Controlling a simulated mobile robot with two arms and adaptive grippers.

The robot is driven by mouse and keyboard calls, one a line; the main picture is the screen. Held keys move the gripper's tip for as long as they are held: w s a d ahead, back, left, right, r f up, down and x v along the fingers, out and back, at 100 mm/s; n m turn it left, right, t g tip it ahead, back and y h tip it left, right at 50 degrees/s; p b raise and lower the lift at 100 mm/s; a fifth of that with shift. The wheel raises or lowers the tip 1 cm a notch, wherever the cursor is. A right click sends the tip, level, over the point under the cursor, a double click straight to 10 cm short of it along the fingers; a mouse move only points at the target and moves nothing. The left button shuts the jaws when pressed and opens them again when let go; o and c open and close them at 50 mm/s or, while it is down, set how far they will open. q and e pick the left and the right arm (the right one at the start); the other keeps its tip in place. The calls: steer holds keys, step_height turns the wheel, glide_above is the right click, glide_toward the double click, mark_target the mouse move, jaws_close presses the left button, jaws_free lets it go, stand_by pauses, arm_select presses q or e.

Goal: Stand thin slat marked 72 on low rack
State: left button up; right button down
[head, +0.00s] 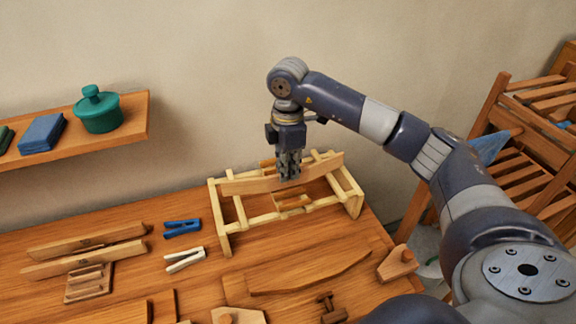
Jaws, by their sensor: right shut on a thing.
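My right gripper (289,168) points straight down and is shut on the middle of a long, pale, slightly bowed slat (245,185). The slat lies crosswise over the low rack (226,242), a light wooden frame at the back of the table. I cannot tell whether the slat touches the rack's bars or is held just above them. The fingers hide the slat's middle, and no number is readable on it. Some shorter wooden pieces (293,202) show within the rack, partly hidden. My left gripper is not in view.
Two slats (92,239) lie by a small slotted block (88,284) on the left. A blue clip (182,228) and a white clip (184,260) lie left of the rack. A curved board (310,275) lies in front. A wall shelf (134,127) holds a green pot (97,110).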

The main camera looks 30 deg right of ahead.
mark_target(288, 186)
step_height(288, 186, down, 5)
steer(key=b, duration=0.3)
steer(key=shift+r, duration=0.15)
steer(key=shift+f+b, duration=0.4)
steer(key=shift+f, duration=0.35)
steer(key=shift+f, duration=0.25)
steer(key=c, duration=1.7)
jaws_free()
steer(key=shift+o, duration=0.2)
steer(key=shift+r+p, duration=3.8)
steer(key=shift+r, duration=1.75)
steer(key=shift+f, duration=0.1)
